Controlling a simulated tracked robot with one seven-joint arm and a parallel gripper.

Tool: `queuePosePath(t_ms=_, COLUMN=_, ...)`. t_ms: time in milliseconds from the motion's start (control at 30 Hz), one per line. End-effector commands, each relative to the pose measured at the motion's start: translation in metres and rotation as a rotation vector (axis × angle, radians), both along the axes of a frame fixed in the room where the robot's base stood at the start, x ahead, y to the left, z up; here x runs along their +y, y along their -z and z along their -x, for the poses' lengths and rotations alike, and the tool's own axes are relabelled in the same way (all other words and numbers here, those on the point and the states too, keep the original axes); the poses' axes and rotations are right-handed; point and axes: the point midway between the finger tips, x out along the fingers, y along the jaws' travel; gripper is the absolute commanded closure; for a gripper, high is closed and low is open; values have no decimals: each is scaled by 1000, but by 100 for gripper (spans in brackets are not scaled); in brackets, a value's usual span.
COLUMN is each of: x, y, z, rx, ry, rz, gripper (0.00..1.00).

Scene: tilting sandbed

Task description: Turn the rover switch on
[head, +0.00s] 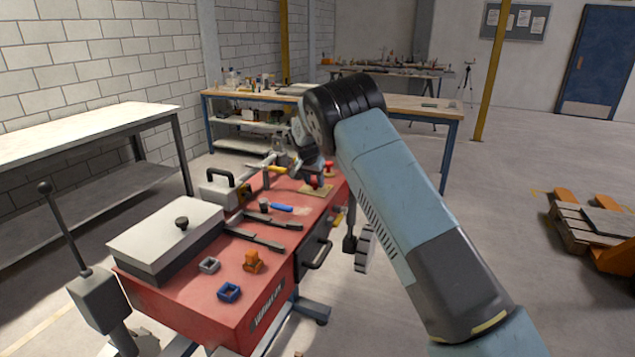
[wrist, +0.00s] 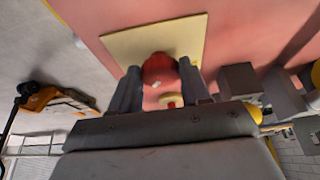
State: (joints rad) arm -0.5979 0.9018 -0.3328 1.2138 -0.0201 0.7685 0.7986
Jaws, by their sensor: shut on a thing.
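A red knob (wrist: 158,69) sits on a flat tan plate (wrist: 195,27) on the red worktop. I take it to be the switch, but no label shows. My gripper (wrist: 160,82) has one finger on each side of the knob and is shut on it. In the head view my gripper (head: 316,178) is low over the far end of the red bench, above the tan plate (head: 314,191). The knob is partly hidden by the fingers there. Whether it is turned on or off cannot be told.
A second red knob (head: 329,168) stands just behind. The red bench (head: 200,300) also holds a grey lidded box (head: 165,240), dark tools (head: 255,238), a blue-handled tool (head: 281,208), an orange block (head: 253,262) and a blue square ring (head: 229,292).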

Motion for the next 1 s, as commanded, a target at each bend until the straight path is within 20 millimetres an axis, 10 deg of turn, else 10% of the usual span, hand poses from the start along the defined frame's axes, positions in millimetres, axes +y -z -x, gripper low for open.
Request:
queuePosePath(t_ms=467, x=-1, y=2, z=1, rx=4, ry=3, rz=3, gripper=84)
queuePosePath(t_ms=500, x=-2, y=2, z=1, rx=4, ry=3, rz=3, gripper=51)
queuePosePath(t_ms=733, x=-2, y=1, z=0, rx=2, ry=2, rz=3, gripper=29)
queuePosePath(t_ms=1000, x=-1, y=-1, z=0, rx=0, ry=3, rz=1, gripper=29)
